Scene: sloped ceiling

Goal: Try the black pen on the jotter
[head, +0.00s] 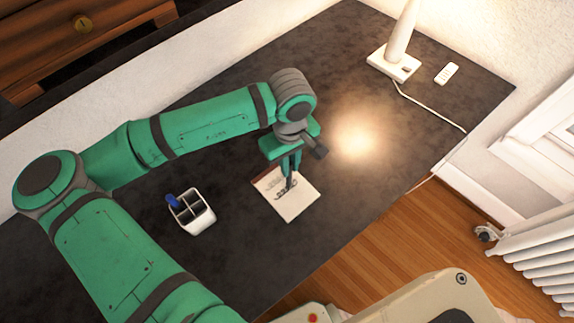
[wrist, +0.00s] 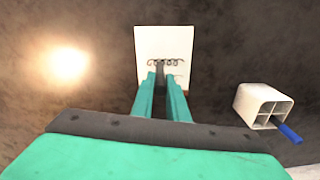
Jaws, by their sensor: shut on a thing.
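The jotter (head: 296,209) is a small white pad with a brown edge, lying on the dark desk. It also shows at the top centre of the wrist view (wrist: 163,40). My gripper (head: 291,173) points down over the jotter and is shut on the black pen (wrist: 159,72). In the wrist view the pen is a dark strip between the green fingers, its lower end over the page. Dark looping marks show across the page on both sides of the pen. Whether the tip touches the paper is hidden.
A white lamp (head: 396,55) and a small white remote-like object (head: 447,74) are at the back right. The desk (head: 365,195) is clear right of the jotter.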

